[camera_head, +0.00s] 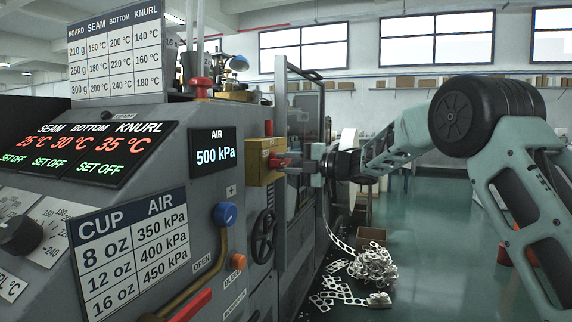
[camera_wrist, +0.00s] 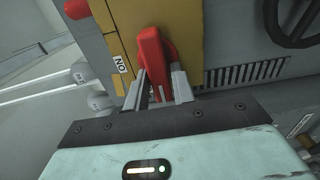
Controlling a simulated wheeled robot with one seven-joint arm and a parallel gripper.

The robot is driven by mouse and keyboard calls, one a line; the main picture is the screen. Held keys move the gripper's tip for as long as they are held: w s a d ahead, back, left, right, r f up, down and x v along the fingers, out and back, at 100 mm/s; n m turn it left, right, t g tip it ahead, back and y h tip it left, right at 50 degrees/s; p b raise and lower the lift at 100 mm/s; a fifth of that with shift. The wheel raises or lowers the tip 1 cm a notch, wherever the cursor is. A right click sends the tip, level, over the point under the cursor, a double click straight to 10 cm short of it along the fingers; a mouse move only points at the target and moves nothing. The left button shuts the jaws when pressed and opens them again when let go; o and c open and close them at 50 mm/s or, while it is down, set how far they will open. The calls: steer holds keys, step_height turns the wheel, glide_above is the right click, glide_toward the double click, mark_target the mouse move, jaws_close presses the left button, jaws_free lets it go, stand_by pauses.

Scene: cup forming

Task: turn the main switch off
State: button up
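The main switch is a red handle (camera_wrist: 150,48) on a yellow box (camera_head: 264,176) on the machine's front panel. In the wrist view an "ON" label (camera_wrist: 121,63) sits beside the handle, upside down. My gripper (camera_wrist: 162,88) is at the switch, with one finger on each side of the handle's near end. The fingers are close to the handle; I cannot tell whether they press on it. In the head view the red handle (camera_head: 279,161) shows at the box, and my gripper (camera_head: 302,164) reaches it from the right.
A blue knob (camera_head: 225,213) on a brown pipe and a black handwheel (camera_head: 263,236) are near the yellow box. A red button (camera_head: 269,128) sits on top of the box. Scrap strips (camera_head: 370,267) lie on the floor.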

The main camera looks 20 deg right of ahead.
steer(key=shift+o, duration=1.2)
steer(key=v, duration=1.7)
steer(key=shift+s+d, duration=0.15)
steer(key=shift+d, duration=0.05)
